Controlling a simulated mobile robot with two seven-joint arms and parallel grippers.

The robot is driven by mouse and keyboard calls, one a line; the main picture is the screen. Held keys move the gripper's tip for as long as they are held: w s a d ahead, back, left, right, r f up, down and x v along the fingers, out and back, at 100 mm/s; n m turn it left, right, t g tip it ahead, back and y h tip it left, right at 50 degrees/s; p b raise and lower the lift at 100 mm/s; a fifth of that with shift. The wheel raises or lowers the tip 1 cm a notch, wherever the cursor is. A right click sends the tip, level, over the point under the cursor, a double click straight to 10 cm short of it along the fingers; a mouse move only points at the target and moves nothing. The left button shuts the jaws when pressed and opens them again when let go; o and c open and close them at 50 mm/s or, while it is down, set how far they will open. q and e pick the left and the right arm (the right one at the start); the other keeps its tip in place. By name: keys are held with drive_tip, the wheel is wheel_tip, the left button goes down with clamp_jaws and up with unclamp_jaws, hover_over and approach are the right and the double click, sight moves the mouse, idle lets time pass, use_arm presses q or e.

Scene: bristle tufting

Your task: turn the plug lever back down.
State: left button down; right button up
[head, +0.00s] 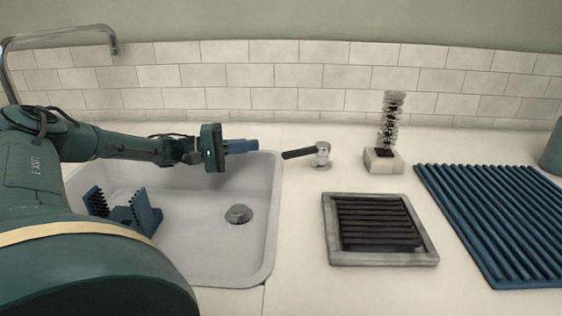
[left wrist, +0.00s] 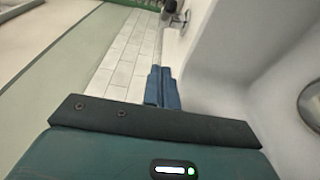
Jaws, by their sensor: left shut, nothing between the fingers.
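The plug lever (head: 303,152) stands on the counter just right of the sink. It has a dark handle pointing left and a chrome body (head: 321,156). My left gripper (head: 256,146) is over the sink's back right part, its blue fingers shut and empty, pointing right toward the handle with a gap between them. In the left wrist view the shut fingers (left wrist: 162,88) point up the picture, and the lever (left wrist: 170,8) shows small at the top edge. The sink plug (head: 239,214) sits at the drain in the basin. My right gripper is not in view.
A faucet (head: 60,32) rises behind. Right of the lever are a bristle brush on a block (head: 384,160), a framed tray of dark bars (head: 333,256) and a blue ribbed mat (head: 500,225). Counter around the lever is clear.

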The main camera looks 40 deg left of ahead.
sight(305, 152)
use_arm(q)
drive_tip(key=w+d, duration=0.1)
drive_tip(key=d, duration=0.1)
drive_tip(key=w+d+b, duration=0.2)
drive_tip(key=w+d, duration=0.1)
drive_tip(key=shift+w+d+r, duration=0.1)
drive_tip(key=shift+d, duration=0.25)
drive_tip(key=shift+s+d+p, duration=0.35)
drive_tip(key=shift+d, duration=0.55)
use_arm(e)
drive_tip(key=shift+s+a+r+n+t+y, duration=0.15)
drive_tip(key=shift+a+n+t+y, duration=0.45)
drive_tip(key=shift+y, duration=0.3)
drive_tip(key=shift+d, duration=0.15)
use_arm(q)
drive_tip(key=shift+s+d+p, duration=0.15)
drive_tip(key=shift+p, duration=0.6)
drive_tip(key=shift+n+t+y, duration=0.3)
drive_tip(key=shift+y, duration=0.1)
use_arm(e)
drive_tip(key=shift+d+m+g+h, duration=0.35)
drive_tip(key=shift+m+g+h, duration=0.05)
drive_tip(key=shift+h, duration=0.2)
use_arm(q)
drive_tip(key=shift+d, duration=0.1)
